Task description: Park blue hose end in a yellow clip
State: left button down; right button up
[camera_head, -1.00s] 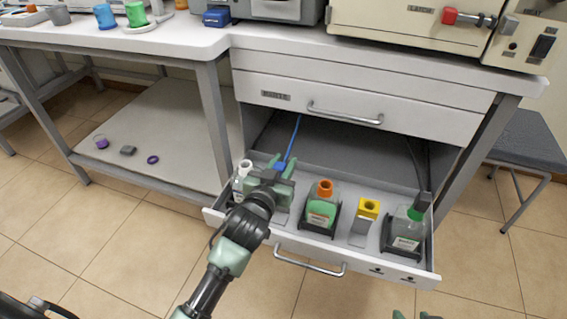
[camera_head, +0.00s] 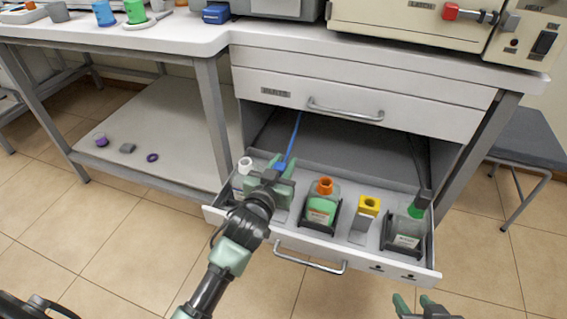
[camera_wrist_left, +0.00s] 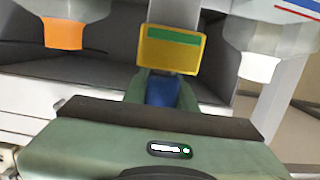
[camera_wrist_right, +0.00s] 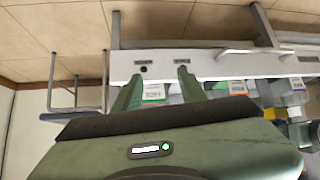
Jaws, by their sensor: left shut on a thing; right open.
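My left gripper (camera_head: 280,165) is shut on the blue hose end (camera_wrist_left: 162,91) over the left part of the open drawer. The blue hose (camera_head: 295,137) runs from the gripper up toward the back of the drawer. A yellow clip (camera_wrist_left: 172,49) with a green strip shows right by the hose end in the left wrist view; whether they touch I cannot tell. My gripper hides this clip in the head view. A second yellow clip (camera_head: 369,205) stands on a grey holder farther right in the drawer. My right gripper (camera_head: 412,300) is open and empty, in front of the drawer.
The drawer (camera_head: 328,247) also holds an orange-capped bottle (camera_head: 322,204), a white-capped bottle (camera_head: 244,176) at left and a green-capped bottle (camera_head: 408,227) at right. The bench top (camera_head: 200,32) is above. Floor is free in front.

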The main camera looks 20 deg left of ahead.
dwell(0.4)
pick_arm(q)
jog(key=c, duration=1.1)
grip_release()
jog(key=shift+o, duration=0.2)
jog(key=shift+s, duration=0.1)
